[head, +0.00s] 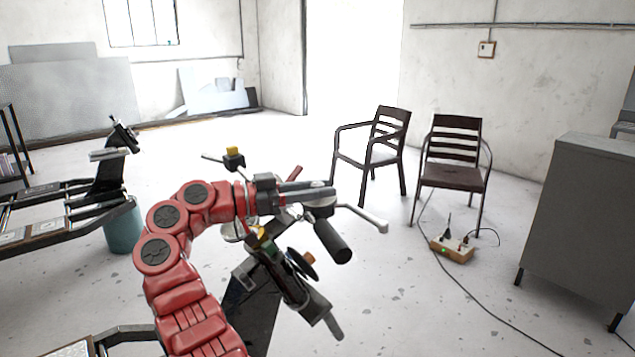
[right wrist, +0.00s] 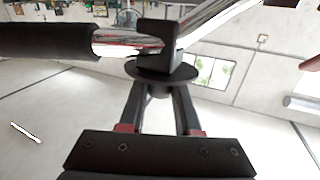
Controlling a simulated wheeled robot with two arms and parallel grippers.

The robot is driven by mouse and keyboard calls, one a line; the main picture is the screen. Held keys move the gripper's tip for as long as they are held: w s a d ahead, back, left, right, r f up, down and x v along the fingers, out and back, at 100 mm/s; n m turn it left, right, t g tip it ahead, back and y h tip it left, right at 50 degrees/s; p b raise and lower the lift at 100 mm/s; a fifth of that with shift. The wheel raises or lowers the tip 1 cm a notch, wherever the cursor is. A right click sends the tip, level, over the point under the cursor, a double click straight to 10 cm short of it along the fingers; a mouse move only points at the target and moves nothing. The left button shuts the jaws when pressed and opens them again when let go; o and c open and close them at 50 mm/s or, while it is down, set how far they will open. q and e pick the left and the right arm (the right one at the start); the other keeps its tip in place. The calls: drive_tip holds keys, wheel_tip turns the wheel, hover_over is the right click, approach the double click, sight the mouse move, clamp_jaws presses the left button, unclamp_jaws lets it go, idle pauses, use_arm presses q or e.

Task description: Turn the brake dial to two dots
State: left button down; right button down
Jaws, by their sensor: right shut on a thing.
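My right gripper (head: 325,192), on the red arm, reaches over a bar assembly with a black handgrip (head: 332,240) and a silver lever (head: 370,218). In the right wrist view its two fingers (right wrist: 158,95) are shut on a black round part, seemingly the brake dial (right wrist: 150,76), under a black clamp block (right wrist: 155,42). The handgrip (right wrist: 45,40) and chrome bar (right wrist: 125,43) also show there. No dots on the dial can be read. My left gripper is not in view.
A mechanism with a black disc (head: 300,264) lies just below my right gripper. Two chairs (head: 372,150) (head: 452,160), a power strip (head: 453,248) with cables and a grey cabinet (head: 580,225) stand right.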

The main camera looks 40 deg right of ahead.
drive_tip(key=shift+r+m+g+y+p, duration=0.1)
drive_tip(key=shift+m+g+y+p, duration=0.2)
drive_tip(key=shift+m+g+p, duration=0.3)
drive_tip(key=shift+g, duration=0.3)
drive_tip(key=c, duration=0.6)
unclamp_jaws()
